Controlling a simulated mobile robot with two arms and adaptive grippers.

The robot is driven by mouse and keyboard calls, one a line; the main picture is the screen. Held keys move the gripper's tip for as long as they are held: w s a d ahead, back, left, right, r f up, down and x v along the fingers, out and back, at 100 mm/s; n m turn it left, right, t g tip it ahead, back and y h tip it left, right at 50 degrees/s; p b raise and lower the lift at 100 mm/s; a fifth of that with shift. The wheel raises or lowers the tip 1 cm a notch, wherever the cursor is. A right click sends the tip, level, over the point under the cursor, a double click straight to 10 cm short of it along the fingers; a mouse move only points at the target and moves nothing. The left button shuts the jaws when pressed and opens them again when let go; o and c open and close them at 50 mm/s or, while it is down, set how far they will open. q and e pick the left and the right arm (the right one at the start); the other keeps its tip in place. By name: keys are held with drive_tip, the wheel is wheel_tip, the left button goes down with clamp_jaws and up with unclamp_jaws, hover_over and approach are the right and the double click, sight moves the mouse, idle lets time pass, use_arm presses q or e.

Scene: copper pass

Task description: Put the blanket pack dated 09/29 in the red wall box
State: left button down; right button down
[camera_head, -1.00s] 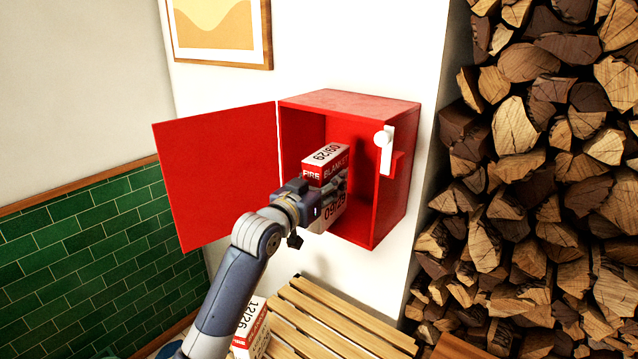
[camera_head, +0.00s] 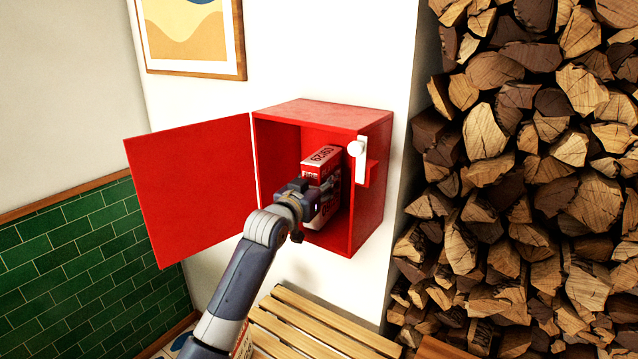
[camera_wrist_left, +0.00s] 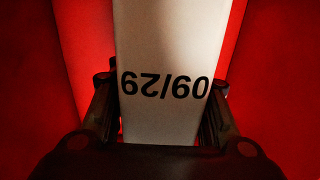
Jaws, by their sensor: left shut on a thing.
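The red wall box (camera_head: 372,215) hangs on the white wall with its door (camera_head: 195,190) swung open to the left. The blanket pack (camera_head: 325,163), red and white, is upright inside the box's opening. In the left wrist view the pack (camera_wrist_left: 172,50) shows the date 09/29 upside down, with red box walls on both sides. My left gripper (camera_head: 305,200) is shut on the pack, with a finger on each side of it. The gripper hides part of the pack, and I cannot tell whether its base touches the box floor. My right gripper is not in view.
A white latch (camera_head: 361,160) sticks out at the box's right front edge. A slatted wooden bench (camera_head: 310,325) stands below. Stacked firewood (camera_head: 530,180) fills the right side. Another pack (camera_head: 243,340) is mostly hidden behind my left arm.

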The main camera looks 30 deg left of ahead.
use_arm(q)
drive_tip(key=shift+r, duration=0.15)
drive_tip(key=c, duration=0.9)
unclamp_jaws()
drive_tip(key=shift+o, duration=0.3)
drive_tip(key=s, duration=1.2)
drive_tip(key=shift+d, duration=0.3)
